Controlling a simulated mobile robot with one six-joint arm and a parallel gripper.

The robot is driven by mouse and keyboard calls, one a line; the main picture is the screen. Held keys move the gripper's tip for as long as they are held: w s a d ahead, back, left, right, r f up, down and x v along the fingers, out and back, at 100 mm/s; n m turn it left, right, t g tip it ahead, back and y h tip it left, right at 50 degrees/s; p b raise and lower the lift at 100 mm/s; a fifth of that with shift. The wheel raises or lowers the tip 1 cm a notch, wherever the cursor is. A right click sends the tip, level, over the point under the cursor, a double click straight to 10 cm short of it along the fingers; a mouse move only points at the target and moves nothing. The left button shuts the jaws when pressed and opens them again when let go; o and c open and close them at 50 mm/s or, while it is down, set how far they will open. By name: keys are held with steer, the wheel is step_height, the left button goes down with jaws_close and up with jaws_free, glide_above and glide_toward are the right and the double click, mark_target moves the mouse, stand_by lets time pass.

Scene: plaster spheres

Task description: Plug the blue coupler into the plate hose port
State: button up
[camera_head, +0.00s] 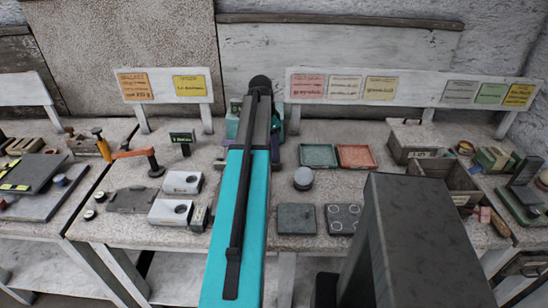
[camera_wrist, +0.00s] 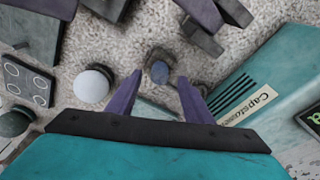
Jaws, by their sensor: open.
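My gripper (camera_wrist: 160,77) points down at the bench in the wrist view, its two purple fingers apart. A small round dark piece with a bluish top (camera_wrist: 159,71) stands between and just beyond the fingertips. It may be the blue coupler, and no contact with the fingers is clear. In the head view my own arm covers this spot. I cannot tell for sure which part is the plate hose port. Two pale blocks with round holes, one behind (camera_head: 182,183) and one in front (camera_head: 170,212), lie left of my arm.
A white-topped round knob (camera_wrist: 93,83) and a plate with ringed circles (camera_wrist: 27,82) are left of the fingers. A teal labelled box (camera_wrist: 262,92) is close on the right. Green (camera_head: 319,155) and red (camera_head: 356,156) trays and a wooden bin (camera_head: 446,181) stand right of my arm.

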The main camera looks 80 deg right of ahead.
steer(key=shift+s+d+f+p, duration=0.1)
steer(key=shift+s+f+p, duration=0.1)
steer(key=shift+f, duration=0.6)
steer(key=shift+s+d+f+p, duration=0.1)
steer(key=shift+f+p, duration=0.05)
steer(key=shift+f, duration=0.65)
jaws_close()
